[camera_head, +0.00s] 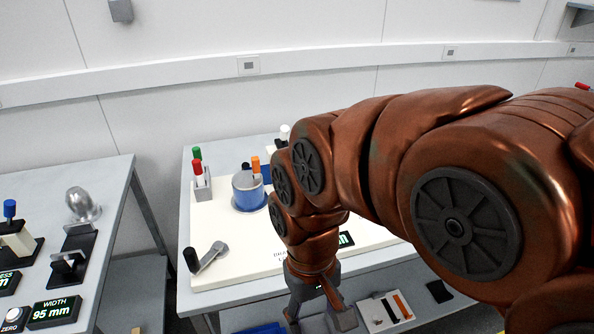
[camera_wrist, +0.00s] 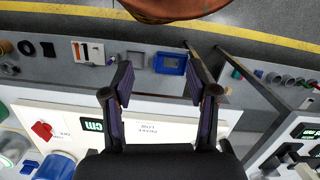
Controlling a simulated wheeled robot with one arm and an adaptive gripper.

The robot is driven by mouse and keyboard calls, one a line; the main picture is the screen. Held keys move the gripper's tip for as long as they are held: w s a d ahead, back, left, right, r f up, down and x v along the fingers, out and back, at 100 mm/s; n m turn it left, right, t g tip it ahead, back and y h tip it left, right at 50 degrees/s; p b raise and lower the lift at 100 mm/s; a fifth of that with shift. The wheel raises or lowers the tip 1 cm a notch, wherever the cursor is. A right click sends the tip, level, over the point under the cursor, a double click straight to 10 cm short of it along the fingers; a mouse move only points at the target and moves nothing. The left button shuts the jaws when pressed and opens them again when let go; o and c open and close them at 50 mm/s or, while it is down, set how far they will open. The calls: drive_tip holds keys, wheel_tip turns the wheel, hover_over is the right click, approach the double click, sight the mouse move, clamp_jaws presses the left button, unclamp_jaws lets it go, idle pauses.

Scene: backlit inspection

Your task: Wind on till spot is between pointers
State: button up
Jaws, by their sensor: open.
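In the head view a white board (camera_head: 235,275) lies on a grey bench. A crank (camera_head: 213,256) with a black upright knob is at its front left. Behind it stands a blue-sided round drum (camera_head: 247,191) with a grey top. I cannot make out the spot or the pointers; my arm hides the board's middle and right. My gripper (camera_head: 318,312) points down near the board's front edge, right of the crank and apart from it. In the wrist view my gripper (camera_wrist: 163,82) is open, with nothing between its fingers.
A holder (camera_head: 202,185) with a red and a green marker stands left of the drum. A lit display (camera_head: 346,239) shows partly behind my arm. Another bench (camera_head: 112,185) with gauges stands left across a gap. A lower shelf holds a blue tray (camera_wrist: 170,64) and small parts.

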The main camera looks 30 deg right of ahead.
idle(0.3)
wheel_tip(320, 180, up, 8)
drive_tip(key=p, duration=0.2)
idle(0.7)
drive_tip(key=s+d+f, duration=0.1)
drive_tip(key=s+f, duration=0.2)
drive_tip(key=f, duration=0.4)
drive_tip(key=shift+s+d, duration=0.35)
drive_tip(key=shift+d, duration=0.05)
drive_tip(key=shift+c, duration=0.7)
drive_tip(key=shift+c, duration=0.8)
drive_tip(key=shift+a, duration=0.15)
